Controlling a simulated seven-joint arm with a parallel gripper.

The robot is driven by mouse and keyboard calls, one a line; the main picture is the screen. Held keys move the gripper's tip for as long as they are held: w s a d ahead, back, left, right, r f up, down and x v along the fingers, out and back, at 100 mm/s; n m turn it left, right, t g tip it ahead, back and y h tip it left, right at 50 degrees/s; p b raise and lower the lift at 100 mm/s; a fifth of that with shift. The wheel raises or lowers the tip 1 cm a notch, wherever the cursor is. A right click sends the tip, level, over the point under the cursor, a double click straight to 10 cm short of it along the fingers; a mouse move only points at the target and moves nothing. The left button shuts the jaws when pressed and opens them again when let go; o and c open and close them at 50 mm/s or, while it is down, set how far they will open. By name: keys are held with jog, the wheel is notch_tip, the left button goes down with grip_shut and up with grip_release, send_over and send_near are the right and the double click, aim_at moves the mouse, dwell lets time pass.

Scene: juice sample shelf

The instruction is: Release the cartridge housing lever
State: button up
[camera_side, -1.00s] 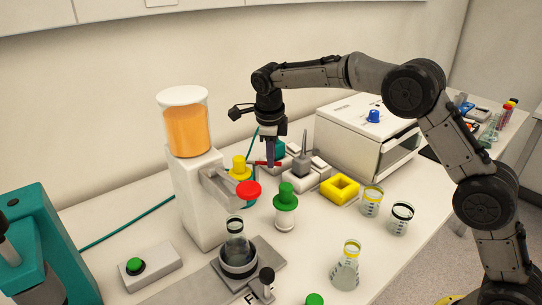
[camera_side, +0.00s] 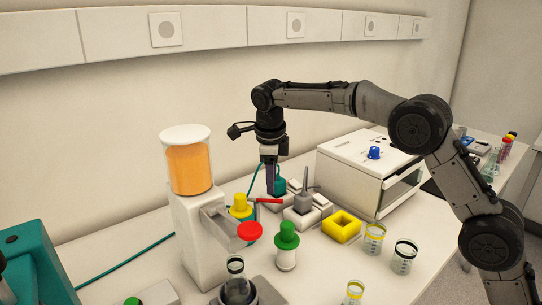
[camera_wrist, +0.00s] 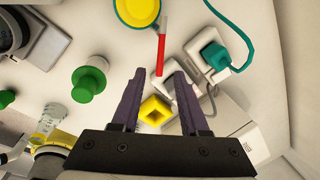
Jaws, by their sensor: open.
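My gripper (camera_side: 271,192) points down, just above the lever in the side view. In the wrist view my gripper (camera_wrist: 160,74) is open, its two dark purple fingers spread and nothing held between them. I cannot tell the exact height between fingertips and lever.
The white dispenser (camera_side: 197,240) with an orange tank stands left. A green-capped jar (camera_side: 286,246), a grey device (camera_side: 303,204), a yellow square block (camera_side: 342,226) and beakers stand close by. A white box (camera_side: 365,165) is behind right. A teal cable runs nearby.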

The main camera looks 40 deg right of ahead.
notch_tip(320, 180, up, 8)
jog(key=s+a, duration=0.1)
jog(key=shift+r, duration=0.25)
jog(key=shift+s+a, duration=0.1)
